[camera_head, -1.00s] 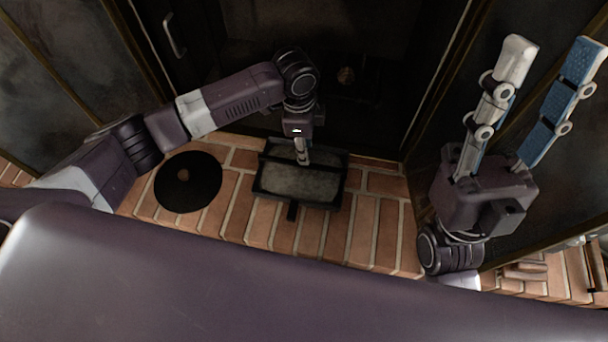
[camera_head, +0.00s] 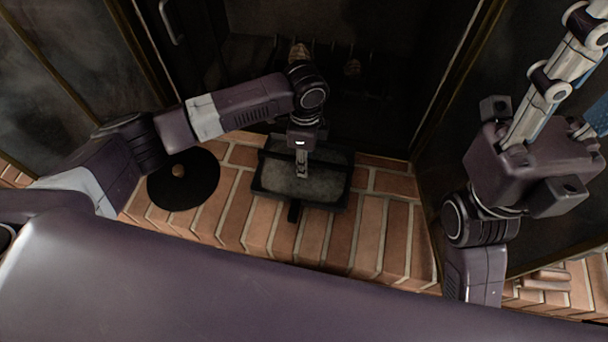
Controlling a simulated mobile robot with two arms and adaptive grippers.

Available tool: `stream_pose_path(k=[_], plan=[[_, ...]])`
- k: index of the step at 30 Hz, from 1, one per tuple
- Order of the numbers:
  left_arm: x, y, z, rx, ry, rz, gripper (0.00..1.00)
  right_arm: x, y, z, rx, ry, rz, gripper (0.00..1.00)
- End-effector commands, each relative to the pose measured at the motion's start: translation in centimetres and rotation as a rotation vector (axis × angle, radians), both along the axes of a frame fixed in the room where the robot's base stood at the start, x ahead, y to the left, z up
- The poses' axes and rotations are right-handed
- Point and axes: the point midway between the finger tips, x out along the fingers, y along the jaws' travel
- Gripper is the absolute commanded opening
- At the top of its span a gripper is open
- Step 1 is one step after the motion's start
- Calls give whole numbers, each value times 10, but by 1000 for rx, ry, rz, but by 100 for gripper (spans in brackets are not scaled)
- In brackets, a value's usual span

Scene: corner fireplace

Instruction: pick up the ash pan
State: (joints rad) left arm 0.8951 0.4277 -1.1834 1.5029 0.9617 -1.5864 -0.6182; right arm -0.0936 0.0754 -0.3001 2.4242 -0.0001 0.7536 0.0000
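The ash pan (camera_head: 325,203) is a dark, shallow rectangular tray with a grey inside and a short handle at its near side. It rests on the brick hearth at the fireplace opening. My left gripper (camera_head: 301,172) points down over the middle of the pan, seen almost from above. Its fingers look narrow and hide part of the pan; I cannot tell whether they are apart or touch it. My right gripper (camera_head: 575,65) is raised at the right, far from the pan. Its fingers look spread and empty, with parts cut off by the frame edge.
A round black disc (camera_head: 205,190) with a small knob lies on the bricks (camera_head: 330,240) left of the pan. Glass doors with brass-coloured frames stand open on both sides. The dark firebox (camera_head: 370,100) lies behind. Bricks in front of the pan are clear.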

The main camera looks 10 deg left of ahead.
Motion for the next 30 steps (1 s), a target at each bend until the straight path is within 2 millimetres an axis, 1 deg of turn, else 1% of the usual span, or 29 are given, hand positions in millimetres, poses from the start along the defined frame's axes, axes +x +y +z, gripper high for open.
stream_pose_path(k=[18, 24, 29, 30], plan=[[0, 1, -2, 2, 1, 1, 30, -1, -1, 3, 6, 12, 1, 40], [0, 0, -5, 0, 0, 0, 30, 1, -2, -5, 7, 37, 2, 40], [0, 0, -5, 0, 0, 0, 30, 1, -1, -7, 4, 40, 2, 40], [0, 0, -5, 0, 0, 0, 27, 1, -1, -7, 3, 40, 2, 40]])
